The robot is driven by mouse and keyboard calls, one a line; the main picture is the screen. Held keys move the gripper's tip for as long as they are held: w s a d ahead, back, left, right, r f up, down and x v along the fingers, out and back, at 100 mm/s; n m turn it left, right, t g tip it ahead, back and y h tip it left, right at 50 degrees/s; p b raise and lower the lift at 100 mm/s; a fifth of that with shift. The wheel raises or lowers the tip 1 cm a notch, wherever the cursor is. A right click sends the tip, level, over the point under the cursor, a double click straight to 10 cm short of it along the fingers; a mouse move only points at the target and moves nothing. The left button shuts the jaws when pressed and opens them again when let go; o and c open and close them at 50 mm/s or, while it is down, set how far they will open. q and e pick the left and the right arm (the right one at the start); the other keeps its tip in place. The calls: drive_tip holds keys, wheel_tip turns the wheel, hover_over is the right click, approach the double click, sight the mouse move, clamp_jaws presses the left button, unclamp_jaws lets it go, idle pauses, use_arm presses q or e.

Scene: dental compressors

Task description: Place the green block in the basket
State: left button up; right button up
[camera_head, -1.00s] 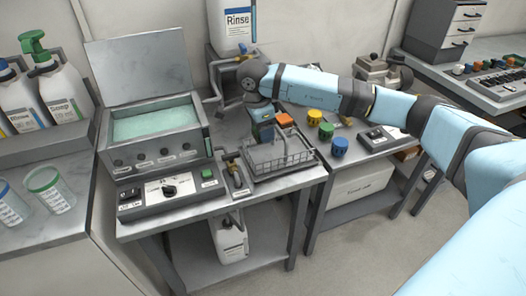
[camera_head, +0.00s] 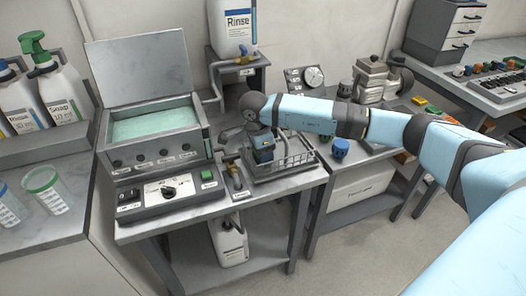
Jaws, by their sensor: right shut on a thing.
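The wire basket (camera_head: 284,163) stands on the right part of the metal bench, with its handle upright. My right gripper (camera_head: 264,158) reaches down over the basket's left rear part, its tips inside or just above it. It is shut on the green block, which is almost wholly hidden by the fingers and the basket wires. I cannot tell whether the block touches the basket floor. My left gripper is not in view.
A blue cylinder (camera_head: 340,148) stands right of the basket on the neighbouring bench. The bath with a raised lid (camera_head: 140,77) and a control box (camera_head: 168,194) are to the left. A Rinse bottle (camera_head: 232,28) stands behind. Small green (camera_head: 419,100) and yellow-orange (camera_head: 433,109) things lie far right.

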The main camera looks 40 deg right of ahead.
drive_tip(key=o, duration=1)
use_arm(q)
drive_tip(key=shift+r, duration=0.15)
use_arm(e)
drive_tip(key=shift+r, duration=0.1)
drive_tip(key=shift+r, duration=0.3)
use_arm(q)
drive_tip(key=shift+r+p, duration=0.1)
drive_tip(key=shift+p, duration=0.6)
use_arm(e)
drive_tip(key=r, duration=0.3)
drive_tip(key=a+r, duration=0.1)
drive_tip(key=r, duration=0.7)
drive_tip(key=shift+w+a+r, duration=0.2)
drive_tip(key=shift+a, duration=0.15)
